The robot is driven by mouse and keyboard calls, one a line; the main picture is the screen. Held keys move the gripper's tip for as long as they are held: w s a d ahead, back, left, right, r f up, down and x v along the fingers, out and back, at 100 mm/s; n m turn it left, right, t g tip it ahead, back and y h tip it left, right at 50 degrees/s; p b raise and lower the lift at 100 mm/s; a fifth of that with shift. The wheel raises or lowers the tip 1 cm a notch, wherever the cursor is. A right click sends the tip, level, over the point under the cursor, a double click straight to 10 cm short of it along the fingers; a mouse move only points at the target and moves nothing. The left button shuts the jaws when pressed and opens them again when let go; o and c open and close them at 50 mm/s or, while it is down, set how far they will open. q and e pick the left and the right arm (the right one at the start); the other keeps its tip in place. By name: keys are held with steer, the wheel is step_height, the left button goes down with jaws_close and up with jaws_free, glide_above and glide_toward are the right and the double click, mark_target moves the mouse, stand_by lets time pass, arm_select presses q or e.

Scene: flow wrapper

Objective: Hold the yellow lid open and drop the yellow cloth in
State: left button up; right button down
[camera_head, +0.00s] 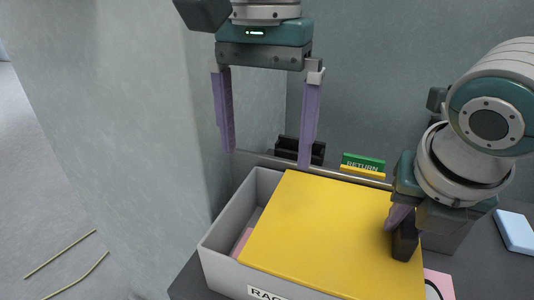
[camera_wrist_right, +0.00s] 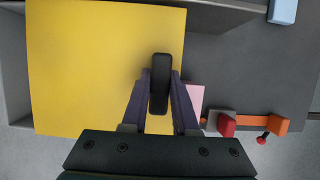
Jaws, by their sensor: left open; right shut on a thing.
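The yellow lid (camera_head: 320,230) is a flat panel over the grey bin (camera_head: 222,262), which has a "RAG" label on its front. A gap at the bin's left side shows a bit of something pink (camera_head: 240,243) inside. My right gripper (camera_head: 402,218) is shut on the black handle (camera_head: 406,240) at the lid's right side. The right wrist view shows the handle (camera_wrist_right: 160,92) between both fingers, over the yellow lid (camera_wrist_right: 85,65). My left gripper (camera_head: 266,158) is open and empty, fingers pointing down above the bin's back left. I see no yellow cloth.
A grey wall rises behind and left of the bin. A green "RETURN" sign (camera_head: 363,162) and a dark holder (camera_head: 300,150) stand behind it. A pale blue block (camera_head: 515,231) lies at right. Red (camera_wrist_right: 227,124) and orange (camera_wrist_right: 278,125) pieces lie beside the bin.

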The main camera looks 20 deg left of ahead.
mark_target(357, 222)
steer(key=shift+a+f+b, duration=0.15)
steer(key=shift+a+b, duration=0.75)
steer(key=shift+a, duration=2)
steer(key=c, duration=0.6)
jaws_free()
